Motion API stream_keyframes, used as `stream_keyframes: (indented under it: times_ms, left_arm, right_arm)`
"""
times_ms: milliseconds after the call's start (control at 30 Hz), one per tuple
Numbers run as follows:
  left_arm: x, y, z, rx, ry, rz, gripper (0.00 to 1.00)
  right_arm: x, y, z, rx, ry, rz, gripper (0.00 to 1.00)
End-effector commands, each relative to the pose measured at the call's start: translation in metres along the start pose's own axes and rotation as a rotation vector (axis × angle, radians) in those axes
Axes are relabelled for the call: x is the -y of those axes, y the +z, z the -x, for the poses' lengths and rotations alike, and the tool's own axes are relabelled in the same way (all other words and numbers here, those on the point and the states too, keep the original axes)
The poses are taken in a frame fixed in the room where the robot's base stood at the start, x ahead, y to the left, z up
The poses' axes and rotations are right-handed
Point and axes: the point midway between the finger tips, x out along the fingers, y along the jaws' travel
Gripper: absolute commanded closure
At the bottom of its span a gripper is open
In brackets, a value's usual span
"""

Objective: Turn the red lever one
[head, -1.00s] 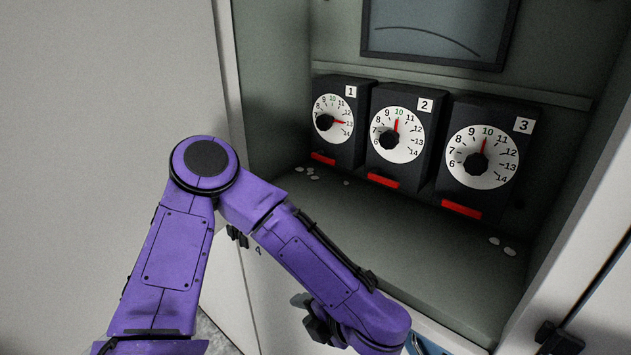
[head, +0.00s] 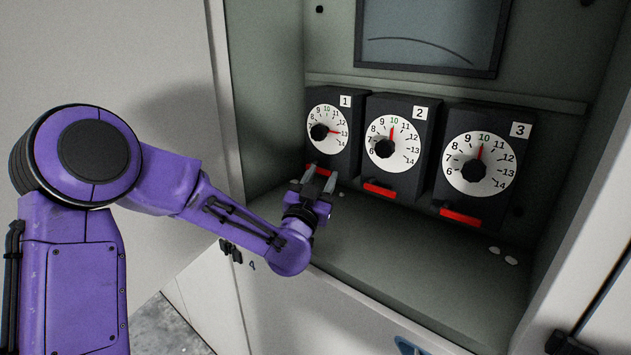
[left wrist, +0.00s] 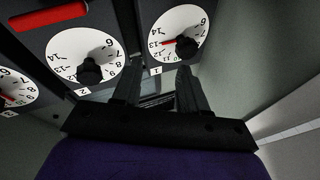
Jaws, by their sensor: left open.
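Red lever one (head: 323,171) is a short red bar at the foot of the black box marked 1 (head: 345,101), partly hidden by my left gripper. My left gripper (head: 320,180) is open and empty in the head view, with its fingers pointing at this lever from the front. I cannot tell whether they touch it. In the left wrist view, my left gripper (left wrist: 157,86) shows both fingers spread, with dial one (left wrist: 180,37) upside down beyond them. The red pointer of dial one stands near 13. My right gripper is not in view.
Boxes 2 (head: 419,112) and 3 (head: 520,130), with red levers (head: 380,190) and (head: 460,217), stand to the right, pointers near 10. Pale round pieces (head: 503,256) lie on the grey shelf (head: 400,260). Cabinet walls enclose both sides.

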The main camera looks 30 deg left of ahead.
Motion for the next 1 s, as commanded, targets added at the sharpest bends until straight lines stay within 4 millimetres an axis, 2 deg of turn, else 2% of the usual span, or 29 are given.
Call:
stream_keyframes:
  times_ms: [100,200,300,433,700,800,1000]
  left_arm:
    - [0.021,0.018,-0.002,-0.04,0.204,-0.555,0.57]
    - [0.048,0.038,0.005,-0.05,0.355,-0.994,0.57]
    - [0.066,0.051,0.012,-0.048,0.441,-1.23,0.57]
    - [0.068,0.055,0.002,-0.046,0.473,-1.3,0.57]
    - [0.046,0.067,-0.053,-0.045,0.47,-1.291,0.57]
    - [0.04,0.072,-0.068,-0.044,0.469,-1.291,0.57]
    - [0.034,0.077,-0.08,-0.045,0.467,-1.289,0.57]
  right_arm:
    - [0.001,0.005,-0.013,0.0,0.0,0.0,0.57]
    - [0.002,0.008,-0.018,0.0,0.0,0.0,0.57]
    - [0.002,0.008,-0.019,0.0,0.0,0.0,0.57]
    - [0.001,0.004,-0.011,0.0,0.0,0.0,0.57]
    - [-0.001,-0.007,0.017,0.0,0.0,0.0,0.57]
    - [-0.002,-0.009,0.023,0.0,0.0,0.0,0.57]
    - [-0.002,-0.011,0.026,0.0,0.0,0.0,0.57]
